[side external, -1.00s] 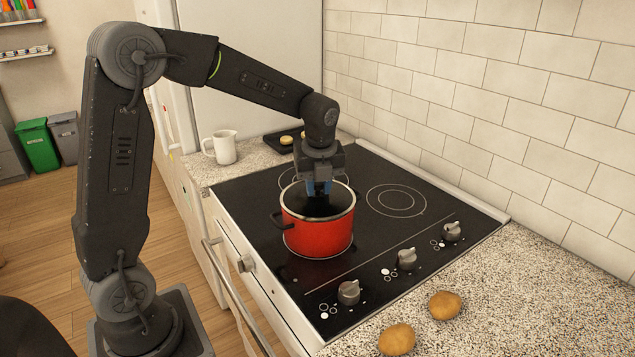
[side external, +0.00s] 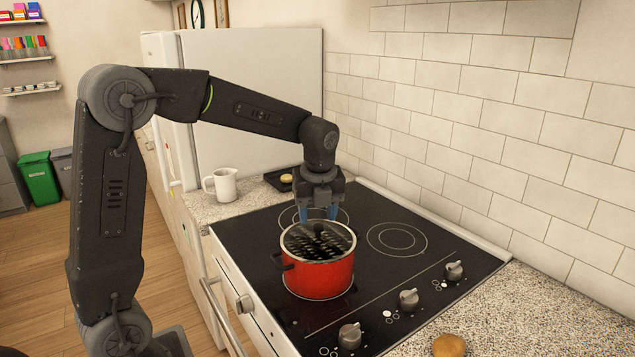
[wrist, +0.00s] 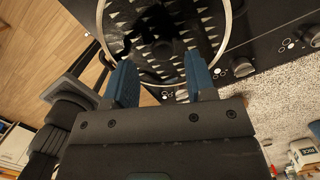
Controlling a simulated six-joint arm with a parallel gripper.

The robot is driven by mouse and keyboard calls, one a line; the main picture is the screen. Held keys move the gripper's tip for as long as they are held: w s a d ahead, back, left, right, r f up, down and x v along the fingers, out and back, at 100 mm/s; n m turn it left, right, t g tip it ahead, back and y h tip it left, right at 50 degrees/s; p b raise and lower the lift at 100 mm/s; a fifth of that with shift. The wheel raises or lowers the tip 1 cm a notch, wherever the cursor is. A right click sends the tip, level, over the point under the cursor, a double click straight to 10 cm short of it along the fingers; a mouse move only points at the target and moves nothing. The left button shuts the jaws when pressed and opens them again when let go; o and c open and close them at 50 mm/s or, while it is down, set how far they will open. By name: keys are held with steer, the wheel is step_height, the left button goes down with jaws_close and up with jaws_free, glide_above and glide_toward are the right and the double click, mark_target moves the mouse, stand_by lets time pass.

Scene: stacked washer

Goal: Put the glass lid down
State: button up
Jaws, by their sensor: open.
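The glass lid (side external: 298,242) lies across the top of the red pot (side external: 318,278), looking level, with a dark knob at its middle. The pot stands on the black stovetop. My gripper (side external: 320,214) is open and empty just above the lid, pointing down, with its two blue fingers apart. In the wrist view, the lid (wrist: 208,35) with its pale rim and dark knob shows beyond the spread fingers of my gripper (wrist: 160,68). The fingers seem clear of the knob.
The stovetop (side external: 430,215) has free room right of the pot, with knobs (side external: 408,299) along its front. A white mug (side external: 221,186) and a dark tray (side external: 277,183) stand behind it. A potato (side external: 449,346) lies on the front counter. A tiled wall is at right.

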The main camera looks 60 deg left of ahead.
mark_target(317, 244)
step_height(317, 244, up, 10)
steer(key=d, duration=0.1)
steer(key=s+d+n+t, duration=0.1)
steer(key=s+d+n, duration=0.2)
steer(key=s+n, duration=0.2)
steer(key=s+d+f+n+t, duration=0.1)
steer(key=s+d+n, duration=0.2)
steer(key=s+n, duration=0.3)
steer(key=shift+s+d+n+t+h, duration=0.3)
steer(key=shift+d+n+t+h, duration=0.1)
steer(key=shift+n, duration=0.2)
steer(key=s+d+f+n, duration=0.1)
steer(key=s+n, duration=0.1)
steer(key=n, duration=0.1)
steer(key=s+d+f+n+t, duration=0.1)
steer(key=s+f+n, duration=0.1)
steer(key=s+n, duration=0.1)
steer(key=s+d+f+n+t, duration=0.1)
steer(key=s+n, duration=0.1)
steer(key=n, duration=0.1)
steer(key=shift+s+f+n+h, duration=0.25)
steer(key=shift+f+n+h, duration=0.05)
steer(key=shift+f+h, duration=0.1)
steer(key=shift+o, duration=0.3)
steer(key=shift+s+d+f+n, duration=0.1)
steer(key=shift+s+f+n, duration=0.1)
steer(key=shift+n, duration=0.2)
